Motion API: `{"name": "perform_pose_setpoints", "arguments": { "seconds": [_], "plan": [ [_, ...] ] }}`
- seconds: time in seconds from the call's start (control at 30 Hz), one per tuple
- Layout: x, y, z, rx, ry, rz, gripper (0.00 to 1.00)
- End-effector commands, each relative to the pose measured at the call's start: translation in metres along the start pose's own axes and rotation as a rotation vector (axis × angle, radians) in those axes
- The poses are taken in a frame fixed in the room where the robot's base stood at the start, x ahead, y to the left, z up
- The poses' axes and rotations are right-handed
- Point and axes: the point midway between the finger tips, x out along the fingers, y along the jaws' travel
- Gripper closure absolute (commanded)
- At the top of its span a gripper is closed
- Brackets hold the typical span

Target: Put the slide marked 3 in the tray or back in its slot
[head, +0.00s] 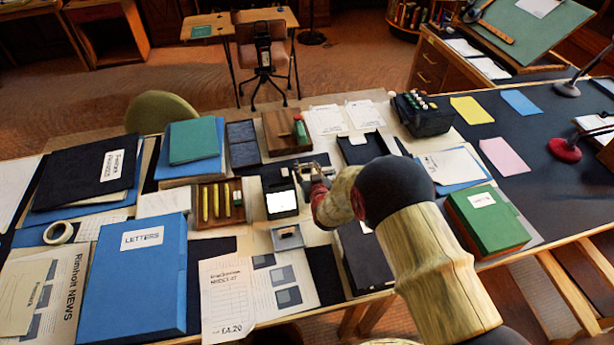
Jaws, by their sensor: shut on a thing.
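My gripper (312,172) is over the middle of the table, just right of a dark device with a lit white panel (281,203). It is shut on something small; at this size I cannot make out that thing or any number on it. I cannot pick out a slide marked 3 elsewhere. A dark shallow tray (346,153) lies behind and right of the gripper. A dark box (242,146) stands behind and left of it; I cannot tell whether it has slots. My arm hides part of the table to the right.
A wooden tray with yellow sticks (238,187) and a small grey box (287,238) lie near the lit panel. A blue LETTERS box (140,285) stands front left, a green box (484,224) right. A black case with bottles (420,121) stands at the back. The table is crowded.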

Motion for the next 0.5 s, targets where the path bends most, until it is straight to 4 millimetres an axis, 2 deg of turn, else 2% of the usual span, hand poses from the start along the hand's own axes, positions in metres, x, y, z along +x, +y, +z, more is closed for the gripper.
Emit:
{"name": "perform_pose_setpoints", "arguments": {
  "seconds": [0.13,0.3,0.5],
  "plan": [
    [0.010,0.001,0.007,0.000,0.000,0.000,0.72],
    [0.016,0.001,0.032,0.000,-0.001,0.000,0.72],
    [0.016,0.001,0.033,0.000,0.001,0.000,0.72]
  ]
}}
